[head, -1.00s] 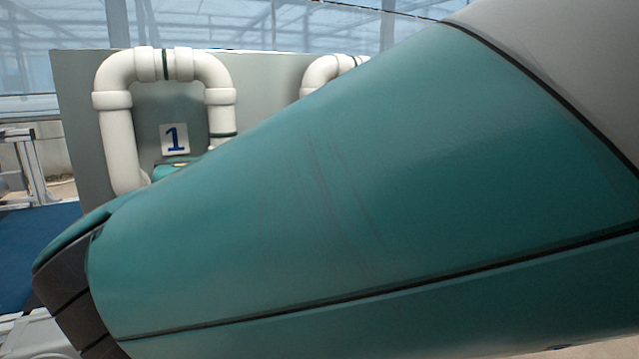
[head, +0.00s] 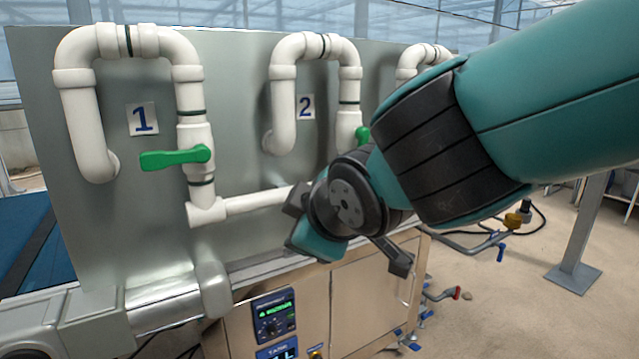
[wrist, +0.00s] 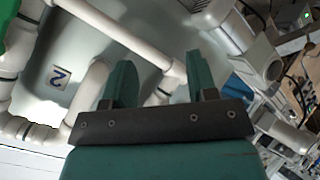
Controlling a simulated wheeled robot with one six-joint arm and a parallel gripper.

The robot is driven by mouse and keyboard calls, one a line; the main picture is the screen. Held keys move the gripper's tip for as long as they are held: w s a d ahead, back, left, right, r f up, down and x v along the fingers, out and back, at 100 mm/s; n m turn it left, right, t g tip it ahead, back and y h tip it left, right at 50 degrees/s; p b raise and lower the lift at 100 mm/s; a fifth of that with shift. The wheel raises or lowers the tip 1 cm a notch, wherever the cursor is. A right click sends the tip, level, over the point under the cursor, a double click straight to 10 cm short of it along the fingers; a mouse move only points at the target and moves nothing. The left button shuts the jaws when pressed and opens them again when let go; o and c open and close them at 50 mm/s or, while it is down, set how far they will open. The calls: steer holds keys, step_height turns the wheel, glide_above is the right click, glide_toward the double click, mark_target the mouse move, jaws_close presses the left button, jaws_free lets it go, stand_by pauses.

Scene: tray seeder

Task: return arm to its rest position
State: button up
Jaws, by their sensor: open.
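My arm crosses the head view from the upper right, with its wrist in front of the pipe panel. My gripper (wrist: 157,75) shows in the wrist view with its two teal fingers apart and nothing between them. In the head view its end is partly hidden by my wrist, and the fingers are hard to make out.
A grey panel (head: 235,120) carries white pipes. The pipe by label 1 (head: 142,119) has a green valve handle (head: 175,158) lying level. The valve by label 2 (head: 305,107) is partly hidden by my arm. Below is a metal cabinet with a control display (head: 274,314). Open floor (head: 540,290) lies at right.

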steer(key=s+d+f+m+g, duration=0.3)
steer(key=s+d+m+g, duration=0.15)
steer(key=s+d, duration=0.4)
steer(key=s+d+f+m+g, duration=0.3)
steer(key=s+d+m+g, duration=0.15)
steer(key=s+d, duration=0.45)
step_height(320, 180, up, 19)
steer(key=s+p, duration=0.1)
steer(key=p, duration=1.7)
steer(key=shift+s+a+f+g+p, duration=0.15)
steer(key=shift+s+a+g+p, duration=0.15)
steer(key=shift+a+p, duration=0.1)
